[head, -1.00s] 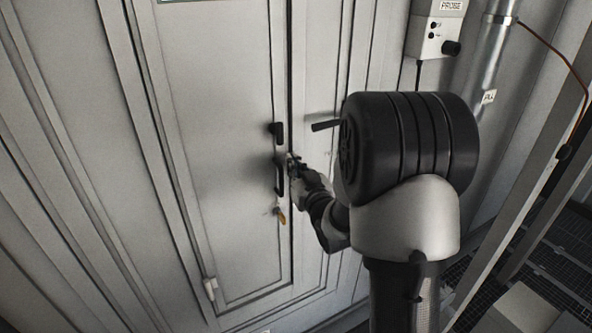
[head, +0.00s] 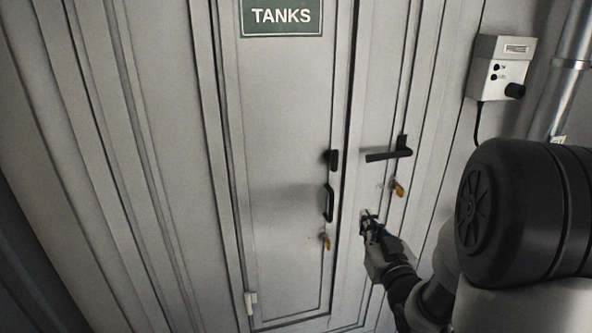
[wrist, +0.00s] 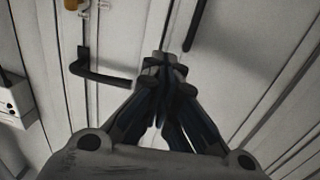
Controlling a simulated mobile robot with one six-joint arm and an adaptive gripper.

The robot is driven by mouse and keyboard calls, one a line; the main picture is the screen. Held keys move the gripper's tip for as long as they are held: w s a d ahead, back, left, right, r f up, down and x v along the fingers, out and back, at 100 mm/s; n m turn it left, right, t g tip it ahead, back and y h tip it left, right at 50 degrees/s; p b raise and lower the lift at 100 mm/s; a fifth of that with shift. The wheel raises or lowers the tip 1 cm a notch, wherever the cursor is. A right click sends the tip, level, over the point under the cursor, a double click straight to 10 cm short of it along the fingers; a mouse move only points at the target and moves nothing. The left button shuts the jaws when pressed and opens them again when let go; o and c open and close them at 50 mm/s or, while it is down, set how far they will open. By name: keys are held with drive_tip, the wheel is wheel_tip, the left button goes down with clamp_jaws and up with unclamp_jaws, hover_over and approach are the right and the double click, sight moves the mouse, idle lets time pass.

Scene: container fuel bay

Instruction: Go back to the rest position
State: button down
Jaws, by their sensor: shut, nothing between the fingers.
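My gripper (head: 368,222) is shut and empty in the head view, in front of the grey doors, to the right of the left door's bar handle (head: 328,203) and below the black lever handle (head: 390,152). In the wrist view my gripper (wrist: 163,62) has its fingers together at the middle, with nothing between them. The lever handle also shows there at the left (wrist: 98,72), apart from the fingers. The arm's rest position is not marked in any view.
A TANKS sign (head: 281,17) is on the left door. Keys with tags hang below the bar handle (head: 325,240) and the lever (head: 398,188). A grey box with a black knob (head: 499,68) and a pipe (head: 566,70) are at the right. The doors look shut.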

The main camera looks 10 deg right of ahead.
drive_tip(key=shift+r, duration=0.1)
drive_tip(key=s+a+g, duration=0.4)
drive_tip(key=s+a, duration=0.1)
drive_tip(key=s, duration=0.4)
drive_tip(key=s+a+g+y, duration=0.1)
drive_tip(key=s+a+g, duration=0.4)
drive_tip(key=s, duration=0.4)
drive_tip(key=s+a+n+g, duration=0.1)
drive_tip(key=s+a+g, duration=0.3)
drive_tip(key=s, duration=0.6)
drive_tip(key=shift+a+f+y, duration=0.2)
drive_tip(key=shift+a+y, duration=0.2)
drive_tip(key=shift+a, duration=0.7)
drive_tip(key=c, duration=2.4)
unclamp_jaws()
